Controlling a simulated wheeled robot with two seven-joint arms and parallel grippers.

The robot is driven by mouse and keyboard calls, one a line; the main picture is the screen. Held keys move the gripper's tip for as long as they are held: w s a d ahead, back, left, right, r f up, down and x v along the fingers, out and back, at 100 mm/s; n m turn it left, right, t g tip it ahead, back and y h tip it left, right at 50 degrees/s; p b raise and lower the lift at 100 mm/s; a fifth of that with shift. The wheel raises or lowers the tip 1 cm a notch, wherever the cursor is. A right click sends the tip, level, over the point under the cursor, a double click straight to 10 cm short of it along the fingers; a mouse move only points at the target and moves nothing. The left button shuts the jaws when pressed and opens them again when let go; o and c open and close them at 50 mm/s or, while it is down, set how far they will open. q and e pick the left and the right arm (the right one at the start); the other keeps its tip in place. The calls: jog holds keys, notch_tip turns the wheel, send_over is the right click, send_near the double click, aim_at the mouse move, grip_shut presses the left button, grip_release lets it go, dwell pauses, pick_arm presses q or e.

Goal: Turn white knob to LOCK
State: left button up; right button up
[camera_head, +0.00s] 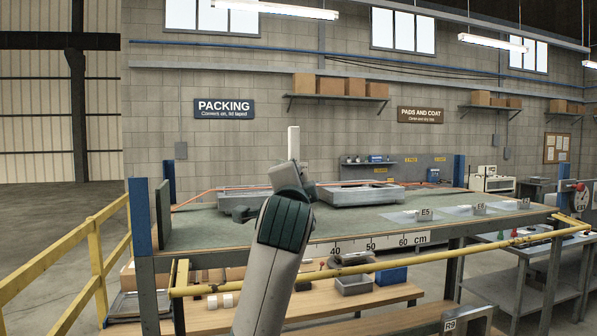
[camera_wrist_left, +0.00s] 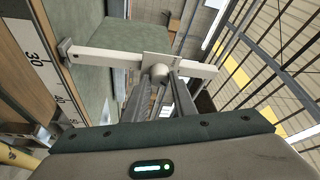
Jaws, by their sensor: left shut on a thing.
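A straight white bar (camera_wrist_left: 105,57) crosses in front of my left gripper (camera_wrist_left: 158,90) in the left wrist view. It has a squarish block at its left end and a flat plate and rounded grey piece at its middle. The gripper's fingers are shut there on the bar. In the head view the bar (camera_head: 294,143) rises upright above my left wrist, against the wall. My arm hides the fingers there. I cannot tell whether this bar is the white knob; no LOCK mark is readable. My right gripper is out of view.
The green-topped bench (camera_head: 350,223) has a centimetre ruler (camera_head: 385,242) along its front edge. Grey racks (camera_head: 360,194) lie on it, with labels such as E5 (camera_head: 426,214) at the right. A yellow rail (camera_head: 400,264) runs in front. A red knob (camera_head: 580,187) stands at far right.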

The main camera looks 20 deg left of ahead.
pick_arm(q)
jog(key=shift+m+g+p, duration=0.3)
jog(key=shift+m+p, duration=0.25)
jog(key=shift+m, duration=0.35)
jog(key=o, duration=1)
jog(key=shift+o, duration=0.2)
jog(key=b+v, duration=0.7)
jog(key=v, duration=1)
jog(key=shift+s+a, duration=0.15)
jog(key=shift+s, duration=0.1)
